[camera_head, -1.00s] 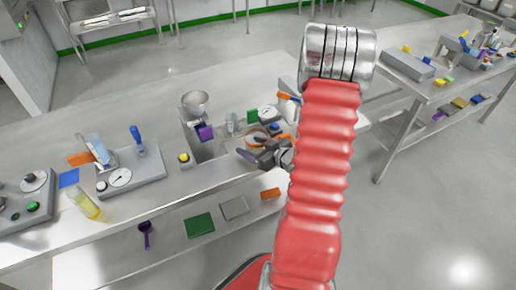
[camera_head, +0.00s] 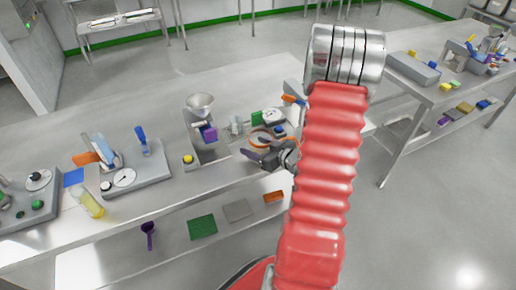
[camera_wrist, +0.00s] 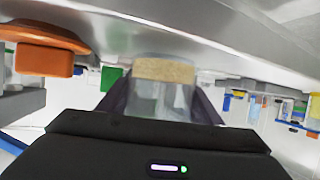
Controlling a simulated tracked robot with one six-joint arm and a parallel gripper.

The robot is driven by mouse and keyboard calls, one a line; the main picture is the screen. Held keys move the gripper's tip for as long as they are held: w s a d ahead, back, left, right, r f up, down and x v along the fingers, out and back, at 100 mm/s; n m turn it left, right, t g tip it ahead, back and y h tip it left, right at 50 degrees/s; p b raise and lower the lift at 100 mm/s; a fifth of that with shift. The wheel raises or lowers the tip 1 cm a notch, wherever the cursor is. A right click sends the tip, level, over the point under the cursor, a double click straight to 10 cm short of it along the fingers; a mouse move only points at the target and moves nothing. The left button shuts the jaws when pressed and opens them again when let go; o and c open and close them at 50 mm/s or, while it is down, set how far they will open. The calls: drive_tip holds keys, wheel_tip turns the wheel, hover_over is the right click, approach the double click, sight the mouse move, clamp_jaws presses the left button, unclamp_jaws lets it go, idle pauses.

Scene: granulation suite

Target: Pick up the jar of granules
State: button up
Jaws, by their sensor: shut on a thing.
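The jar of granules (camera_wrist: 165,97) shows in the wrist view as a clear, see-through body with a tan band at its upper edge in the picture. My gripper (camera_wrist: 163,105) is shut on it, with a dark finger on each side. In the head view my gripper (camera_head: 262,158) is at the bench's near edge, left of my red arm. I cannot make out the jar there.
A steel bench (camera_head: 120,205) carries a funnel-topped grey unit (camera_head: 208,150), an orange ring (camera_head: 261,141), a dial scale (camera_head: 124,178) and a yellow-filled cylinder (camera_head: 88,203). A lower shelf holds a green mat (camera_head: 202,227). Another bench stands at right.

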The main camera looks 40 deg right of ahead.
wheel_tip(320, 180, up, 9)
idle(0.5)
drive_tip(key=shift+s, duration=0.1)
idle(0.7)
